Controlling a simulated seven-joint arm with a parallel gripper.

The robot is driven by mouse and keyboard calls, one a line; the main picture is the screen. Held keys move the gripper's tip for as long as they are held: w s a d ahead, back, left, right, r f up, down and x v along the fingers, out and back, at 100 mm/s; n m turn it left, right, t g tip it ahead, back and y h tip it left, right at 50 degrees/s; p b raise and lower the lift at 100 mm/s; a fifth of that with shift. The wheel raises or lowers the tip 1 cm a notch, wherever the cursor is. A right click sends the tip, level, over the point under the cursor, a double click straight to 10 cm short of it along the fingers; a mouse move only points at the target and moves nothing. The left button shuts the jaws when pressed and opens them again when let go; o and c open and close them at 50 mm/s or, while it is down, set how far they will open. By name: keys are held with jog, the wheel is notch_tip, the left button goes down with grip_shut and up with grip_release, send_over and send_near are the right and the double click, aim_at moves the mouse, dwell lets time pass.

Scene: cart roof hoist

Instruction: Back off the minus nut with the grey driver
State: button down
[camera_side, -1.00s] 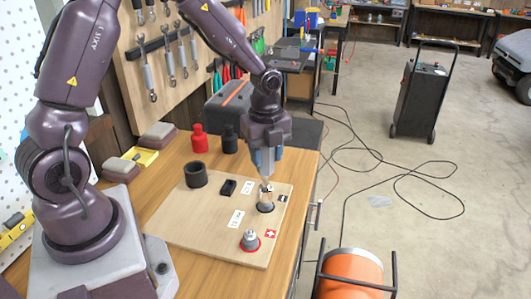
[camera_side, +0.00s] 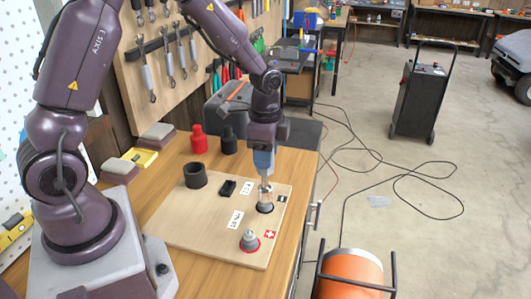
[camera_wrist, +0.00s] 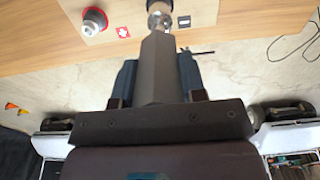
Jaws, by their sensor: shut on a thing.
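My gripper (camera_side: 264,166) points straight down over the minus post, its blue fingers shut on the grey driver (camera_wrist: 156,75). In the wrist view the driver is a grey bar between the two fingers. Its far end meets or overlaps a silver metal piece (camera_wrist: 159,9), which I take as the minus nut; whether it is fully seated on it I cannot tell. The minus post stands in a black ring (camera_side: 265,208) on the wooden board, beside a black label (camera_side: 282,198). The plus post (camera_side: 249,240), grey with a red ring, stands nearer the front, beside a red plus label (camera_side: 270,234).
The wooden board (camera_side: 195,225) lies on the bench. A black cup (camera_side: 195,176) and a small black block (camera_side: 228,188) stand on it. Behind are a red holder (camera_side: 198,141) and a black holder (camera_side: 229,142). The board's front left is clear.

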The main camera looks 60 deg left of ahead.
jog(key=shift+r, duration=1.5)
jog(key=m, duration=0.5)
jog(key=shift+m, duration=0.3)
jog(key=m, duration=0.6)
jog(key=shift+s+m, duration=0.1)
jog(key=shift+m, duration=0.3)
jog(key=m, duration=0.6)
jog(key=shift+m, duration=0.3)
jog(key=m, duration=0.6)
